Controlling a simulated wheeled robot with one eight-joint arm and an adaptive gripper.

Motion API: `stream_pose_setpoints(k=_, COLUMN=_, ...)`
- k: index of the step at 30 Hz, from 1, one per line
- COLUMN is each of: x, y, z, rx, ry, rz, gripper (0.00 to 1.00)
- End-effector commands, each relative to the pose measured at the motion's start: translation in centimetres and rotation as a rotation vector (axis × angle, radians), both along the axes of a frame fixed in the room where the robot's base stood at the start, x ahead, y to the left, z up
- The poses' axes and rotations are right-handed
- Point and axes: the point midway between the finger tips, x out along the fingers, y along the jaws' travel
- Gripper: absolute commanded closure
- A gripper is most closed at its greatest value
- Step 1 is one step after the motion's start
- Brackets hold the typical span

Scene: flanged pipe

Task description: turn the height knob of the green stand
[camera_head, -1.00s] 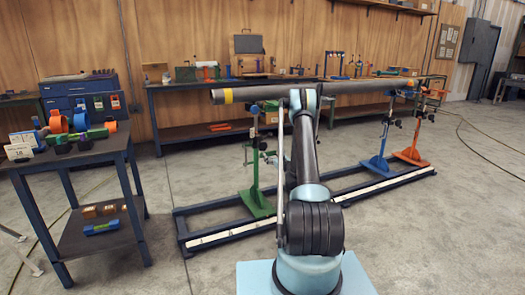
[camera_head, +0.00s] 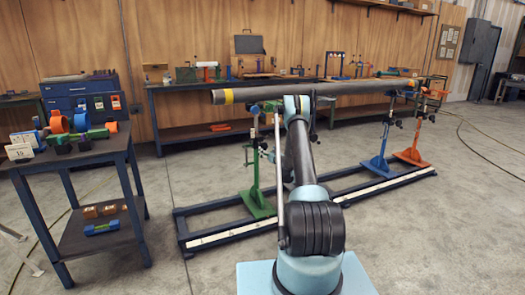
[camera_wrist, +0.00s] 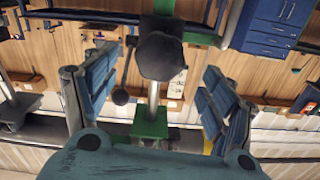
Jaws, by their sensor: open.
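The green stand (camera_head: 257,190) stands under the left end of the long grey pipe (camera_head: 350,87), partly behind my arm in the head view. In the wrist view, its dark faceted knob (camera_wrist: 160,56) shows in front of the metal post and green parts (camera_wrist: 150,127). A thin lever with a black ball (camera_wrist: 120,97) hangs beside it. My gripper (camera_wrist: 158,68) is open, with one blue finger on each side of the knob. I see gaps between the knob and both fingers. Depth to the knob is hard to judge.
A blue stand (camera_head: 378,163) and an orange stand (camera_head: 411,156) stand farther right on the dark blue rail frame (camera_head: 185,232). A dark side table (camera_head: 80,158) with colored parts is at the left. Concrete floor is clear between table and frame.

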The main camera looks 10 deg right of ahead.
Motion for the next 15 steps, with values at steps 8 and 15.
stream_pose_setpoints(k=8, x=4.5, y=1.5, z=0.0, rx=0.0, ry=0.0, rz=0.001, gripper=0.23)
stream_pose_setpoints(k=15, x=6.7, y=2.3, z=0.0, rx=0.0, ry=0.0, rz=0.0, gripper=0.23)
